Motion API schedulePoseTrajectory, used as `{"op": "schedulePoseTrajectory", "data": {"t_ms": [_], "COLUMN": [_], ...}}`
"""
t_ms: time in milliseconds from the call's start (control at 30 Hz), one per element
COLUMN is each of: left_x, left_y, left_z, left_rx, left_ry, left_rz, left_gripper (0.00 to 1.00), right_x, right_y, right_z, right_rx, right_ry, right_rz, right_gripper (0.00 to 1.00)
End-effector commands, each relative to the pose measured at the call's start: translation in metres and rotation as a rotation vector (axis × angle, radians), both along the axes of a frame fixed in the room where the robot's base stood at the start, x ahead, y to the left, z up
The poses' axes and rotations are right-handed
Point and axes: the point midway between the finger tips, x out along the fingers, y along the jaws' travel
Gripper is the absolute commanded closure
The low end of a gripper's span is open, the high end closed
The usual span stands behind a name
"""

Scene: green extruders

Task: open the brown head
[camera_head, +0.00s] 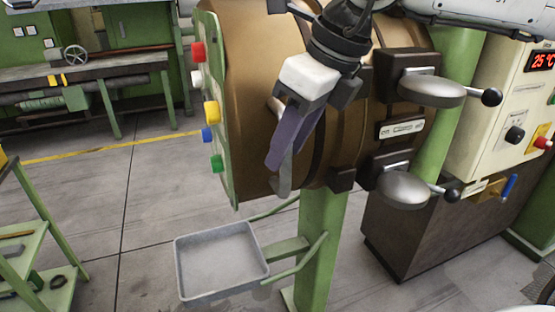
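The brown head (238,60) is a large rounded drum on a green post in the middle of the view. Its left end is edged by a pale green plate with coloured knobs. A grey metal bar that looks like a handle (273,104) shows on its front, partly hidden by my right gripper. My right gripper (279,176) comes down from the top with a white block and dark purplish fingers, in front of the head by that bar. Whether the fingers touch or grip it I cannot tell. My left gripper is out of view.
Two clamps with rounded metal levers (432,91) and black knobs stick out at the right of the head. A grey tray (221,262) sits below. A control cabinet (495,110) stands at right, a green shelf (24,245) at left. Open floor lies between.

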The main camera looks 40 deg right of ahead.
Motion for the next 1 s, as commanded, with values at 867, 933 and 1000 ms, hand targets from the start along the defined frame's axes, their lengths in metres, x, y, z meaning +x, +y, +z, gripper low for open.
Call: {"op": "schedulePoseTrajectory", "data": {"t_ms": [867,933,1000], "left_x": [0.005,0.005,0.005], "left_y": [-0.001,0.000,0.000], "left_z": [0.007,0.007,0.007], "left_rx": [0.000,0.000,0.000], "left_ry": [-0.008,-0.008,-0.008], "left_rz": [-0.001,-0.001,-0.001], "left_gripper": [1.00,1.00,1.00], "right_x": [0.017,0.017,0.017], "right_y": [0.006,0.006,0.006], "right_z": [-0.042,-0.042,-0.042], "right_rx": [0.003,0.003,0.003], "right_ry": [0.000,0.000,0.000], "right_rz": [-0.001,-0.001,-0.001], "right_gripper": [1.00,1.00,1.00]}}
